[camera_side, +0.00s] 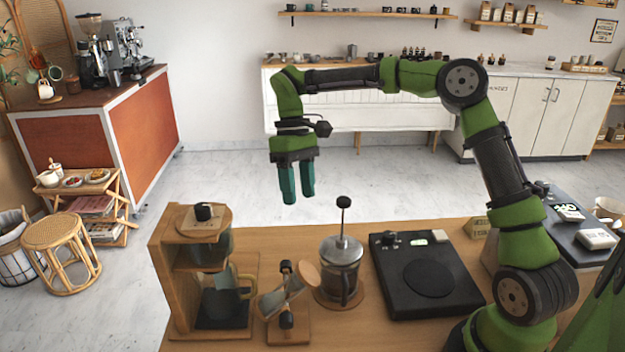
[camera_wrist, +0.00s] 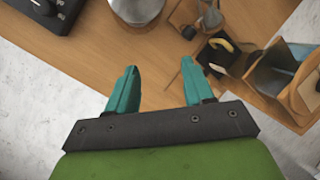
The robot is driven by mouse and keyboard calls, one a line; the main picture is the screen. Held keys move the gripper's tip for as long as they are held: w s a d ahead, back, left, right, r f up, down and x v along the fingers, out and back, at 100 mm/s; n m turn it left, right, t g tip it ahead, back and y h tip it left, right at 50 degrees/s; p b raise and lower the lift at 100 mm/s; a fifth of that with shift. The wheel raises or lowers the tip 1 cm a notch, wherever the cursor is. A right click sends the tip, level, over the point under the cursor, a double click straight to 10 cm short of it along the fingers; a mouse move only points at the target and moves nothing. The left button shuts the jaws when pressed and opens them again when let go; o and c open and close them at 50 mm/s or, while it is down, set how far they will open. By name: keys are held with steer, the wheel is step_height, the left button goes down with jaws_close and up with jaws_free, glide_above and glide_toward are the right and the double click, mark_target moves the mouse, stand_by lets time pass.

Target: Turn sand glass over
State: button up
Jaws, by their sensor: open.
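The sand glass (camera_side: 287,290) stands on a small wooden base on the wooden counter, between the coffee stand and the French press. It is tilted, with a wooden end disc at its upper right and a dark knob on its stand. In the wrist view its stand (camera_wrist: 190,18) shows partly at the top edge, just beyond my fingers. My gripper (camera_side: 298,186) hangs above and behind the counter with its teal fingers pointing down. It is open and empty, well above the sand glass and apart from it. The open fingers also show in the wrist view (camera_wrist: 157,85).
A wooden coffee stand (camera_side: 165,270) with a carafe is left of the sand glass. A French press (camera_side: 341,265) with a tall plunger stands close on its right. A black scale (camera_side: 392,285) lies farther right. The front counter strip (camera_side: 350,335) is clear.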

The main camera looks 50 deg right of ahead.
steer(key=s+a+r+m+t+h, duration=0.15)
steer(key=a+r+m+h, duration=0.35)
steer(key=a+m, duration=0.55)
steer(key=shift+n+y, duration=0.35)
steer(key=shift+y, duration=0.25)
steer(key=x, duration=1.1)
steer(key=w+x, duration=0.1)
steer(key=x, duration=0.4)
steer(key=shift+s+d+f, duration=0.1)
steer(key=shift+d+f, duration=0.05)
steer(key=shift+f, duration=0.2)
steer(key=shift+d+r+t+y, duration=0.1)
steer(key=shift+d+t+y, duration=0.15)
steer(key=shift+t, duration=0.2)
steer(key=shift+s+d+t+y, duration=0.1)
steer(key=shift+s+t+y, duration=0.05)
steer(key=shift+t+y, duration=0.5)
steer(key=shift+s+d+t+y, duration=0.1)
steer(key=shift+s+t+y, duration=0.05)
steer(key=shift+t+y, duration=0.45)
steer(key=shift+r, duration=0.3)
step_height(320, 180, up, 16)
steer(key=s+d, duration=0.2)
step_height(320, 180, up, 4)
steer(key=n+y, duration=0.2)
glide_above(288, 260)
steer(key=s, duration=0.3)
steer(key=shift+w+d+r+t, duration=0.1)
steer(key=shift+w+r+t, duration=0.15)
steer(key=shift+t, duration=0.1)
